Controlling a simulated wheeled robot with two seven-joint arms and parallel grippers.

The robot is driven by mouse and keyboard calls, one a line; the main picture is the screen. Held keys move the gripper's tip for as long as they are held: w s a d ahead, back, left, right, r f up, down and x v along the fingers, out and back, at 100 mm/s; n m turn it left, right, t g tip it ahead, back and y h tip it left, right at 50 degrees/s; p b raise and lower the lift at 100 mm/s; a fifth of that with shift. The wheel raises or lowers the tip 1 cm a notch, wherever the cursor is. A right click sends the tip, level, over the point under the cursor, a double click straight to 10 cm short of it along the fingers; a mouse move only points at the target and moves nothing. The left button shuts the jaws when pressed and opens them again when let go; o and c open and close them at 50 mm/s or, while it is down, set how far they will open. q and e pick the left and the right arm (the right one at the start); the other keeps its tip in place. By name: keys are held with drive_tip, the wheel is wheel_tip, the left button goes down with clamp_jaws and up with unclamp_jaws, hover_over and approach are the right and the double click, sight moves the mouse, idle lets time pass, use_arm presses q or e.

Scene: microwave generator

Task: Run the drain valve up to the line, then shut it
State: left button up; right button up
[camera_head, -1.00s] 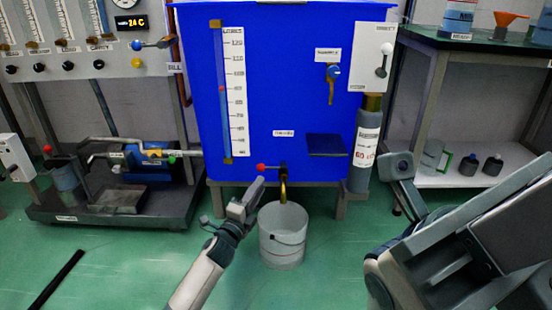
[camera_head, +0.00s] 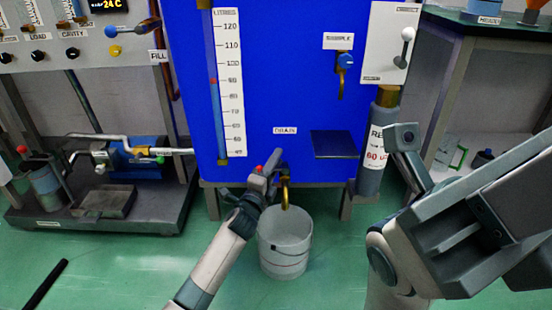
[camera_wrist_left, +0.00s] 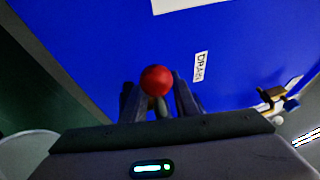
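The drain valve's red knob (camera_head: 258,169) sits low on the front of the blue tank (camera_head: 290,90), under the DRAIN label (camera_head: 285,130). Its brass spout (camera_head: 285,195) points down over a white bucket (camera_head: 285,240). A dark curved line crosses the bucket's front; I cannot tell if it is a mark or the handle. No stream shows. My left gripper (camera_head: 263,180) is at the knob. In the left wrist view the knob (camera_wrist_left: 157,80) shows between its two spread fingers (camera_wrist_left: 158,103). My right arm fills the lower right; its fingers cannot be made out.
A litre scale (camera_head: 229,85) with a red marker (camera_head: 213,80) is on the tank. A sample tap (camera_head: 343,75) and a dark shelf (camera_head: 333,144) are to the right. A grey cylinder (camera_head: 375,150) stands beside the tank. Pump gear (camera_head: 130,155) is at left.

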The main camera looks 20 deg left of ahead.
use_arm(q)
clamp_jaws()
idle(1.5)
